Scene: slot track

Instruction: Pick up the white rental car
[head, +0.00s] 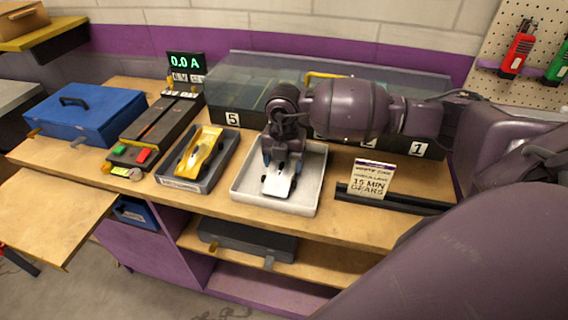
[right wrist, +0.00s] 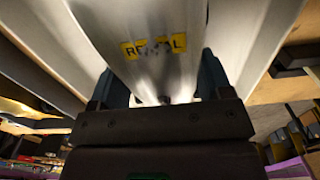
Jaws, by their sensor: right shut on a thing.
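The white rental car (head: 279,185) is over the white tray (head: 306,192) on the bench in the head view. In the right wrist view the car's pale body (right wrist: 165,18) fills the upper middle, with a yellow label partly reading "RENTAL". My right gripper (head: 281,160) comes down on the car from above and is shut on it, with a dark finger on each side. The far part of the car is hidden by the gripper. I cannot tell whether the car touches the tray floor. My left gripper is not in view.
A yellow car (head: 200,150) sits in a grey tray left of the white tray. Numbered clear-lidded bays (head: 232,85) line the back. A blue case (head: 85,118) is at far left.

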